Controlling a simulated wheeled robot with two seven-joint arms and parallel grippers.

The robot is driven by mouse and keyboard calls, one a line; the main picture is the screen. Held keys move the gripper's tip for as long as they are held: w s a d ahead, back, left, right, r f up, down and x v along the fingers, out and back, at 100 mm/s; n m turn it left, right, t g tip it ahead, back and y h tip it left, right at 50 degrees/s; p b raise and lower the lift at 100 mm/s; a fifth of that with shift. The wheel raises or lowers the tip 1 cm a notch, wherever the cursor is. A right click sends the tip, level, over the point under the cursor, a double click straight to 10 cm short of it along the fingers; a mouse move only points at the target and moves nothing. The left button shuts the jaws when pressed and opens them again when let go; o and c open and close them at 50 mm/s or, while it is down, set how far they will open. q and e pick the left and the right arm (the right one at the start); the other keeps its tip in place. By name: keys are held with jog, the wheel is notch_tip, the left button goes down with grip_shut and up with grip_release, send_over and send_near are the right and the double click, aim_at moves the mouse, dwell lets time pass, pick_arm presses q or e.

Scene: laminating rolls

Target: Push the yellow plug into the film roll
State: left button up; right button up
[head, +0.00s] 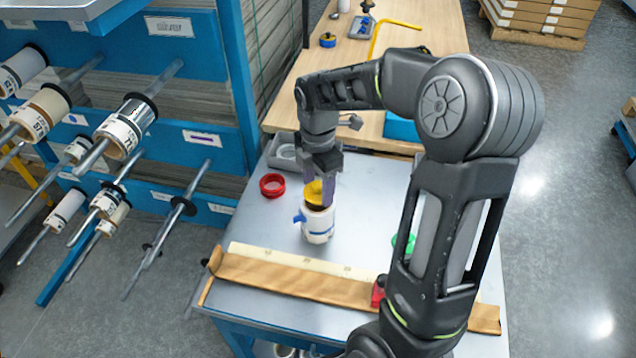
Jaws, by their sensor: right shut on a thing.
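The film roll (318,224) stands upright on the grey tabletop, pale with a blue piece (299,217) on its left side. The yellow plug (314,192) is at the top of the roll, between the fingers of my right gripper (320,188). The gripper points down and is shut on the plug. The fingers hide part of the plug, and I cannot tell how deep it sits in the roll. My left gripper is not in view.
A red ring (271,185) lies left of the roll, and a grey tray (283,152) behind it. A brown wrapped strip (290,279) crosses the table front. A green ring (402,243) is partly behind my arm. A rack with rolls on rods (128,125) stands left.

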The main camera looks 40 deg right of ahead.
aim_at(318, 196)
jog(key=shift+f+b, duration=1.05)
jog(key=shift+f, duration=0.45)
jog(key=shift+s+a+f, duration=0.1)
jog(key=shift+f, duration=0.05)
